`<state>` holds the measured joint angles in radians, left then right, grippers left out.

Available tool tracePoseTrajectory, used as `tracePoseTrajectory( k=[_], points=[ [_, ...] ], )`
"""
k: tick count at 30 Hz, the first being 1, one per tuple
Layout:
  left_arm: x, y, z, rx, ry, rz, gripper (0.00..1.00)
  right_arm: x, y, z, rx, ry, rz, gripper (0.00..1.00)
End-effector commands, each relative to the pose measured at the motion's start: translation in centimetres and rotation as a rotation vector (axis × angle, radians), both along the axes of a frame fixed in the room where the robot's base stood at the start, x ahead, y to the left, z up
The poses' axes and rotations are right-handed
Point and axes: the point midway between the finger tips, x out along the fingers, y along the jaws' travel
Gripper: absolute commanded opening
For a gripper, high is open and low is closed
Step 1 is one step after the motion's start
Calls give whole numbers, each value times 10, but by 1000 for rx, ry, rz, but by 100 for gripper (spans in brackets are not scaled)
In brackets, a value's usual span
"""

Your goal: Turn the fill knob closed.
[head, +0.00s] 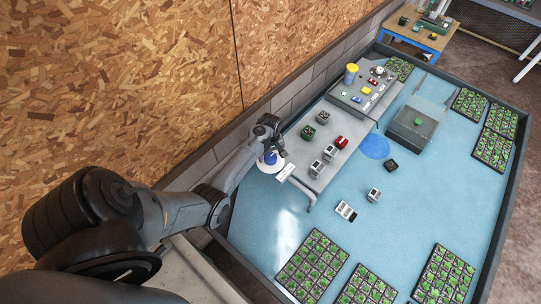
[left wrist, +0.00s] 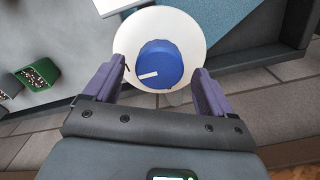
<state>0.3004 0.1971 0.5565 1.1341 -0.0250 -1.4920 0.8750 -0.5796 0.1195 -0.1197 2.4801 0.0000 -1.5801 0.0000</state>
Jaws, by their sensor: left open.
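The fill knob (left wrist: 162,62) is a round blue knob on a white disc (left wrist: 192,25), with a white pointer line (left wrist: 148,75) toward its lower left. A small dark mark shows on the disc near its left side. In the head view the blue knob (head: 270,158) is small, at the near left end of the grey bench, partly covered by my gripper. My left gripper (left wrist: 159,72) is open, with its purple fingers on either side of the knob and visible gaps to it. It also shows in the head view (head: 268,150). My right gripper is not in view.
A white label plate (head: 285,172) sits beside the knob. The grey bench (head: 322,180) carries several small bins and a red item (head: 341,142). A green bin (left wrist: 38,75) with soil is at left in the wrist view. Seedling trays (head: 312,265) lie on the blue floor.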

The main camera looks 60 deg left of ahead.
Motion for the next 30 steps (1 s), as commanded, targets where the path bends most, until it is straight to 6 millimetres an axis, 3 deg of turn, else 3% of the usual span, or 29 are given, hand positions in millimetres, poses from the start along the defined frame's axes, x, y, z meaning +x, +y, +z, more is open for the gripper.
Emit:
tracePoseTrajectory(
  k=[6, 14, 25, 30],
  points=[
    [0, 0, -11, 0, 0, 0, 84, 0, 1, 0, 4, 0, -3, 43],
    [0, 0, -12, 1, 0, 0, 84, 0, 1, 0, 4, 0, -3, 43],
    [0, 0, -12, 0, 0, 0, 31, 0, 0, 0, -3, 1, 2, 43],
    [0, 0, -11, 0, 0, 6, 28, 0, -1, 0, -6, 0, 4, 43]
  ],
)
